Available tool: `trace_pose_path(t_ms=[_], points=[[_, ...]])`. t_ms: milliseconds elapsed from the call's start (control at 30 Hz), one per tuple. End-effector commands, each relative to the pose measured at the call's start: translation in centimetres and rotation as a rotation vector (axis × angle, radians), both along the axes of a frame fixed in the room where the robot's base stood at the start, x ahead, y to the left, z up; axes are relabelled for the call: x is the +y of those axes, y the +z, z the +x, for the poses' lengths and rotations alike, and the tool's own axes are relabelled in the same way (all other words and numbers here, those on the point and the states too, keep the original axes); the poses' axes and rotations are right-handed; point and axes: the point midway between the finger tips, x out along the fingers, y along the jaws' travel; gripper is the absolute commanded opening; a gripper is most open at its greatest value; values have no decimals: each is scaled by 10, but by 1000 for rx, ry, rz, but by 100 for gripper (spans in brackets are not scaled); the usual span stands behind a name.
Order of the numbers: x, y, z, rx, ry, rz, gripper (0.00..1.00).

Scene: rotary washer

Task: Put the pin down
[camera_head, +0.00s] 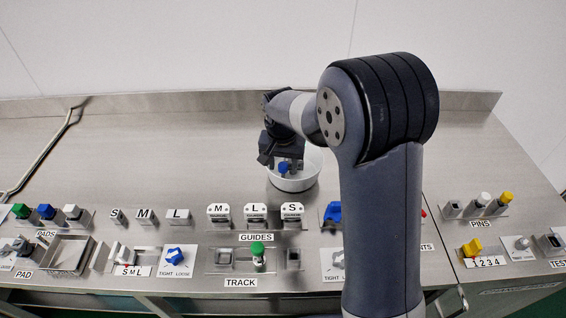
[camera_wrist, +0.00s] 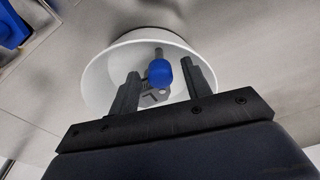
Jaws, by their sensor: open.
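The pin (camera_wrist: 160,72) has a blue head and a short grey shaft. In the wrist view it shows within the white bowl's outline, between my two fingers, with a gap on each side. In the head view its blue head (camera_head: 284,168) shows just below my gripper (camera_head: 281,160), over the bowl (camera_head: 296,185). My gripper (camera_wrist: 161,86) is open and its fingers reach over the bowl (camera_wrist: 101,78). Whether the pin rests on the bowl's floor or on something in it, I cannot tell.
Guides (camera_head: 256,214) marked M, L and S stand in front of the bowl. A green-topped pin (camera_head: 257,250) stands in the track fixture. The PINS rack (camera_head: 480,205) with white and yellow tops is at the right. Steel counter beside and behind the bowl is clear.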

Motion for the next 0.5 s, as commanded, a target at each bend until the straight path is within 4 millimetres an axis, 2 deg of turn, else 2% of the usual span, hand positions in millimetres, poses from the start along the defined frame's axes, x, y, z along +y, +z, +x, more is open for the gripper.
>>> trace_pose_path(t_ms=[167, 267, 500], points=[[0, 10, 0, -3, 0, 0, 46], [1, 26, -2, -4, 0, 1, 46], [2, 79, -8, -5, 0, 2, 46]])
